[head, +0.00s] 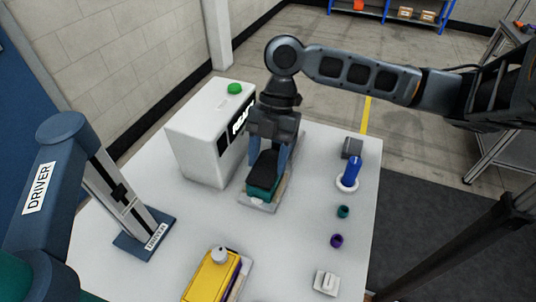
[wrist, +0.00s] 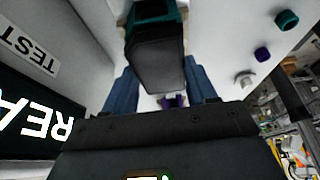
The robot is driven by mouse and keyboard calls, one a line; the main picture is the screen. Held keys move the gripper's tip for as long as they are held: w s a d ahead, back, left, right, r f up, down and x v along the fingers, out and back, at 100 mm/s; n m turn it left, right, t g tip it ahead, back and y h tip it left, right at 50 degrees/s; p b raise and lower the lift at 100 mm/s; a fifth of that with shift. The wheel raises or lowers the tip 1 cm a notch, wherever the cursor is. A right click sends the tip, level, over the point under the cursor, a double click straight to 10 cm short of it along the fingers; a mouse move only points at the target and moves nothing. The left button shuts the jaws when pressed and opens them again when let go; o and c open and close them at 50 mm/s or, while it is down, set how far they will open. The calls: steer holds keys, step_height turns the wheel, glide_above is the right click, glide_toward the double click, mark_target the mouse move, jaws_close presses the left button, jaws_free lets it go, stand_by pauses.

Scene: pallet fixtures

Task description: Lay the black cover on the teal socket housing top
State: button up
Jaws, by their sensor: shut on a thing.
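The black cover (head: 265,171) is between the two blue fingers of my gripper (head: 268,160), which is shut on it. In the wrist view the cover (wrist: 158,65) fills the space between the fingers. The teal socket housing (head: 262,189) is directly under the cover and shows along its front and lower sides. A teal part of it also shows in the wrist view (wrist: 152,12). The cover looks roughly lined up over the housing top; I cannot tell whether it is fully seated. The housing sits on a pale grey fixture plate (head: 257,207) on the table.
A white tester box (head: 196,147) with a green button stands close left of my gripper. A driver stand (head: 143,238) is at left and a yellow block (head: 211,277) in front. A blue item (head: 352,172) and small teal and purple parts (head: 336,241) lie at right.

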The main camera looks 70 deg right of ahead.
mark_target(273, 153)
steer(key=shift+f, duration=0.25)
steer(key=o, duration=1.1)
steer(key=shift+v, duration=3.9)
